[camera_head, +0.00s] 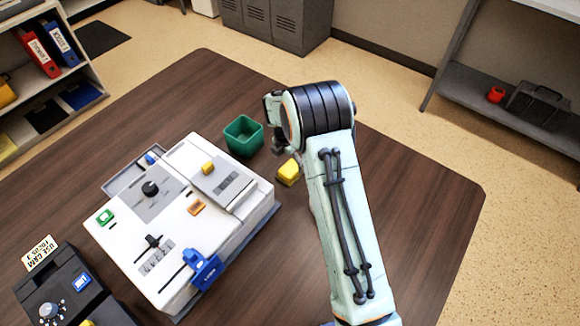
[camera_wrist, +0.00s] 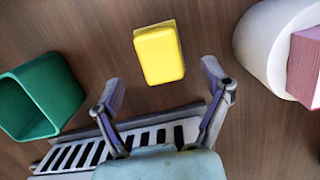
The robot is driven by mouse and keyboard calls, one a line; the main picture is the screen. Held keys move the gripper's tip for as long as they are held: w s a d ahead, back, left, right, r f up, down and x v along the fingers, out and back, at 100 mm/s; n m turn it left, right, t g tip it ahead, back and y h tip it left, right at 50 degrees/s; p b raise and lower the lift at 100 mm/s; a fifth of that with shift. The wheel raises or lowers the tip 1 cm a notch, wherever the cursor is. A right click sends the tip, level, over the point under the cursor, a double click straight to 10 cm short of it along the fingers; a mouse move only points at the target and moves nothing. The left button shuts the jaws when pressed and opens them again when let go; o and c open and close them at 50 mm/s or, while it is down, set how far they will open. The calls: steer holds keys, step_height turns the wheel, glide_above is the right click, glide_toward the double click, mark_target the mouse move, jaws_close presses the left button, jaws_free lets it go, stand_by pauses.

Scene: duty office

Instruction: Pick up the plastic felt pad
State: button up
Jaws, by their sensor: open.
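A yellow block (camera_head: 289,172), which I take to be the felt pad, lies on the brown table between the green bin and my arm. In the head view my gripper is largely hidden by my wrist.
A green bin (camera_head: 244,136) stands left of the block; it also shows in the wrist view (camera_wrist: 62,92). A white machine (camera_head: 180,225) fills the table's left middle. In the wrist view a white rounded object (camera_wrist: 262,45) and a pink block (camera_wrist: 305,65) sit at right.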

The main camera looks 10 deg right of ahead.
mark_target(290, 168)
steer(key=f, duration=0.4)
steer(key=shift+w+d+f, duration=0.15)
steer(key=shift+w+d, duration=0.1)
steer(key=c, duration=1.1)
